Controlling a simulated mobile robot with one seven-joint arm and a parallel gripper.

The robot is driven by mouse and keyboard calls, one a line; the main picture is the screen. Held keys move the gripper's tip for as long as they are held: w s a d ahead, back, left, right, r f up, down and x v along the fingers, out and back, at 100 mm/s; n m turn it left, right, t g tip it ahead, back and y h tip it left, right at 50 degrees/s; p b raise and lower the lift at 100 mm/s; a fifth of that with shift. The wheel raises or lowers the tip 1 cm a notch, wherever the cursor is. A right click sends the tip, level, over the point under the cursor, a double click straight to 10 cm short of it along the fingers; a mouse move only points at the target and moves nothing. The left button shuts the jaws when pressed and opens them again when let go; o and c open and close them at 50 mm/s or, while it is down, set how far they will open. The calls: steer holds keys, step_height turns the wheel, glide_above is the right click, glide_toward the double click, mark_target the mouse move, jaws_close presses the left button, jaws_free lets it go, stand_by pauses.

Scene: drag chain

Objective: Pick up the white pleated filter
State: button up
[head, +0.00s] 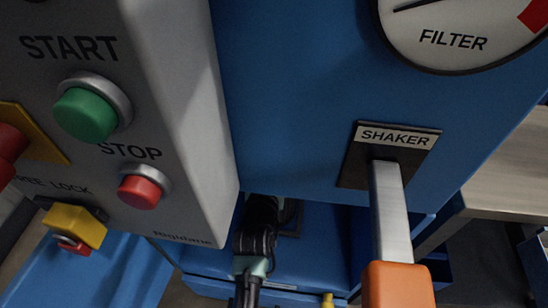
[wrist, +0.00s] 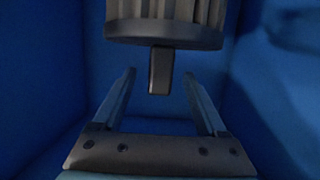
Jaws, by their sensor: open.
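The white pleated filter (wrist: 165,10) shows at the top of the wrist view, grey-white in the dim light, with its upper part cut off by the frame. A dark round cap (wrist: 120,33) closes its near end. A short dark tab (wrist: 160,72) sticks out from the cap toward my gripper. My gripper (wrist: 160,85) is open, with one finger on each side of the tab and a visible gap to both. The filter cannot be seen in the head view, where the blue machine (head: 290,120) fills the middle.
Blue walls (wrist: 55,80) enclose the filter and gripper on both sides. In the head view, a grey control box (head: 190,110) with buttons stands left, and a shaker lever (head: 390,215) with an orange grip juts out right. A grey bench (head: 500,170) stands at far right.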

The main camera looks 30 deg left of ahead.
steer(key=shift+b+x, duration=0.5)
steer(key=shift+x, duration=1.4)
steer(key=shift+s+f, duration=0.1)
steer(key=shift+f, duration=0.05)
jaws_close()
